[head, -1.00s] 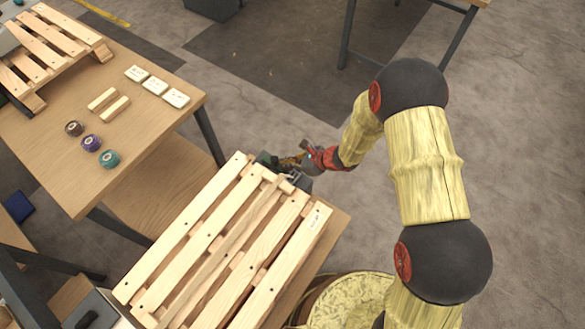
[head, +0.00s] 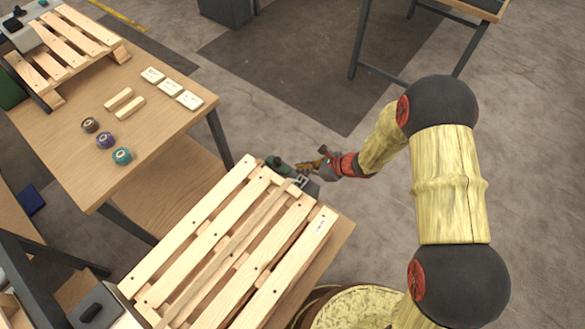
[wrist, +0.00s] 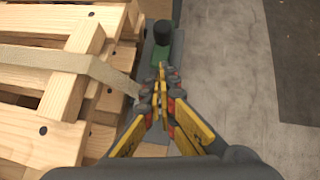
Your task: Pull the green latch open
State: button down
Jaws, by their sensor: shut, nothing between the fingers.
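The green latch (wrist: 154,57) is at the far edge of the wooden pallet, with a dark round knob (wrist: 162,32) standing on it. In the head view the latch (head: 284,168) is small and beside the pallet's far corner. My gripper (wrist: 162,68) has its yellow and red fingers together with nothing between them. In the wrist view its tips are just below and slightly right of the knob, over or close to the green part. I cannot tell whether they touch it. In the head view my gripper (head: 310,167) reaches the latch from the right.
A wooden pallet (head: 215,240) with a strap (wrist: 55,62) across it fills the near table. A side table (head: 60,130) at left holds another pallet (head: 62,45), several tape rolls, wood blocks and white labelled tiles. The floor right of the latch is clear.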

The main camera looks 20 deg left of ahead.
jog(key=w+p+v, duration=0.1)
jog(key=p+v, duration=0.1)
jog(key=v, duration=0.5)
jog(key=shift+s+d+r, duration=0.15)
jog(key=shift+s+d, duration=0.05)
jog(key=shift+s, duration=0.2)
jog(key=s+d+r+n+g+h, duration=0.1)
jog(key=s+d+r+n+g, duration=0.15)
jog(key=s+n, duration=0.3)
jog(key=s+d+r+n+g+h, duration=0.1)
jog(key=s+r+n+g, duration=0.1)
jog(key=s+r+n, duration=0.4)
jog(key=s+d+r+n+t+h, duration=0.2)
jog(key=s+d+r+n, duration=0.1)
jog(key=d+r, duration=0.4)
jog(key=s+d+r+n+t+h, duration=0.2)
jog(key=d+r, duration=0.5)
jog(key=r, duration=0.5)
jog(key=s+d+r+n+t+h, duration=0.3)
jog(key=d+r, duration=0.4)
jog(key=r, duration=0.3)
jog(key=s+t, duration=0.1)
jog(key=s, duration=0.1)
jog(key=shift+s+d+r+n, duration=0.3)
jog(key=shift+s+n, duration=0.05)
jog(key=shift+s, duration=0.05)
